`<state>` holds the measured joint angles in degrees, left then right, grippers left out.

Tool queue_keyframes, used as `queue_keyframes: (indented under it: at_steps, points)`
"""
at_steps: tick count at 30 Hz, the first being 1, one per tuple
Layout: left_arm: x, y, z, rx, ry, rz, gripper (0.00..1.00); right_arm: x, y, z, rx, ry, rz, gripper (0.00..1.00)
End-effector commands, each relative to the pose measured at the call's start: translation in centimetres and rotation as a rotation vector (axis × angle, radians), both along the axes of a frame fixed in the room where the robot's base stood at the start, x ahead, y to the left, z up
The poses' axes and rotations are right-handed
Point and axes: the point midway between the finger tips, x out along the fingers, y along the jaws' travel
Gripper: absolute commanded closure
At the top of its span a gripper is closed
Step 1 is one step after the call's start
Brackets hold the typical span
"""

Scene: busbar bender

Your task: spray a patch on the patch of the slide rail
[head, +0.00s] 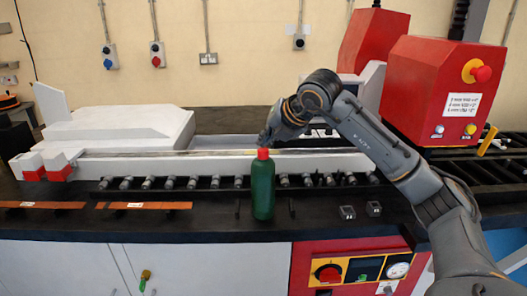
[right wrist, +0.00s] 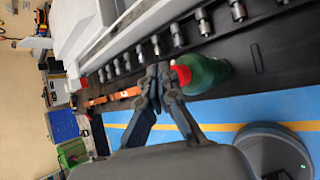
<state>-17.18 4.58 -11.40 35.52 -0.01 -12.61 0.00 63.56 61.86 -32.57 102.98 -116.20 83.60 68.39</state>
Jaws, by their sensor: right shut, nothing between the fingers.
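A green bottle with a red cap (head: 263,198) stands upright on the black bench in front of the roller row. In the right wrist view the bottle (right wrist: 208,74) shows just beyond my fingertips, its cap beside them. My right gripper (head: 268,138) is shut and empty, pointing down right by the cap in the head view; it also shows in the right wrist view (right wrist: 160,72). Whether it touches the cap cannot be told. The slide rail (head: 180,154) runs lengthwise behind the rollers. A faint yellowish mark shows on it left of the cap; I cannot tell whether that is the patch. My left gripper is not in view.
Copper strips (head: 143,205) lie on the bench at the left. Two small metal blocks (head: 347,212) sit right of the bottle. A red machine housing (head: 430,90) with an emergency stop stands at the right, and a white machine body (head: 120,130) at the left.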

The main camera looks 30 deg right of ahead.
Motion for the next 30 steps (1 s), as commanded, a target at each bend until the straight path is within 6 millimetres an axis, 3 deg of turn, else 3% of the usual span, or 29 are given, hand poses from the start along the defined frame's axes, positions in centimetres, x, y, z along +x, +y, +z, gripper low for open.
queue_keyframes:
  at_steps: [30]
  points:
    - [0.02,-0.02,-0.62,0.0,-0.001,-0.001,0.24,-0.01,0.02,-0.71,0.0,0.001,0.001,1.0]
